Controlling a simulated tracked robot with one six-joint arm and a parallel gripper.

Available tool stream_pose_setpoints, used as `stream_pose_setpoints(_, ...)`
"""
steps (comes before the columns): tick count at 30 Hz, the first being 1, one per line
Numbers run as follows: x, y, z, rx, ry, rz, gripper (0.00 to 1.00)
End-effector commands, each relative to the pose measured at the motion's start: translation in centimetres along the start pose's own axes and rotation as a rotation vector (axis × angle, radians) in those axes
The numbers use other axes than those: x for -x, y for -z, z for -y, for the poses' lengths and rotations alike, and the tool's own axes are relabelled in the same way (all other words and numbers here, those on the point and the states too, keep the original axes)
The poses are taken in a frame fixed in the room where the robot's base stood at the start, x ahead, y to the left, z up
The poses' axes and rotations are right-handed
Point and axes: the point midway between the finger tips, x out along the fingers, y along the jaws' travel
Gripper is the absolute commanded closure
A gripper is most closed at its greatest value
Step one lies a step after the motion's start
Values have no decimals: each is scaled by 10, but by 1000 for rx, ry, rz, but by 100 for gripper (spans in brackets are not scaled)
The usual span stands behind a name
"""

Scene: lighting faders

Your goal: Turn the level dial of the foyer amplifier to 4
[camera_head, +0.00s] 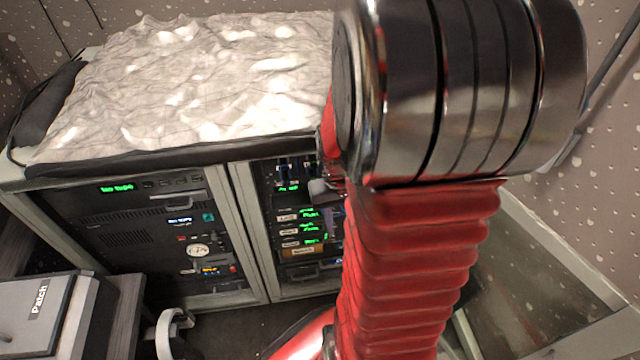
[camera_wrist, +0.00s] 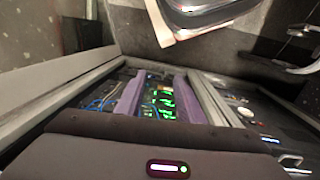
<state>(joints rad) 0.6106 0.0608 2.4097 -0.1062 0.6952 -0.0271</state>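The equipment rack has two bays. The right bay (camera_head: 290,262) holds stacked units with green displays (camera_head: 310,227) and small labels that are too small to read. I cannot tell which unit is the foyer amplifier or what its dial reads. A white round dial or gauge (camera_head: 198,250) sits in the left bay; a pale round spot also shows there in the wrist view (camera_wrist: 245,112). My gripper (camera_head: 328,202) is in front of the right bay, partly hidden by my arm. In the wrist view its two purple fingers (camera_wrist: 158,92) stand apart, with green displays showing between them and nothing held.
A crumpled pale sheet (camera_head: 200,75) covers the rack top. A grey post (camera_head: 247,230) divides the bays. A box labelled Patch (camera_head: 35,305) stands at lower left, near a white curved object (camera_head: 165,330). Dark floor (camera_head: 235,325) shows before the rack.

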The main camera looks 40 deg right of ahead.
Motion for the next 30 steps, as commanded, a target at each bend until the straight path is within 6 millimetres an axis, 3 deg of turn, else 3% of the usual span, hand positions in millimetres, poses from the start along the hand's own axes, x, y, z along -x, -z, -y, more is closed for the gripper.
stream_pose_setpoints(15,-128,5,-79,-90,5,68,65)
stream_pose_setpoints(30,-263,-16,-128,-123,55,21,65)
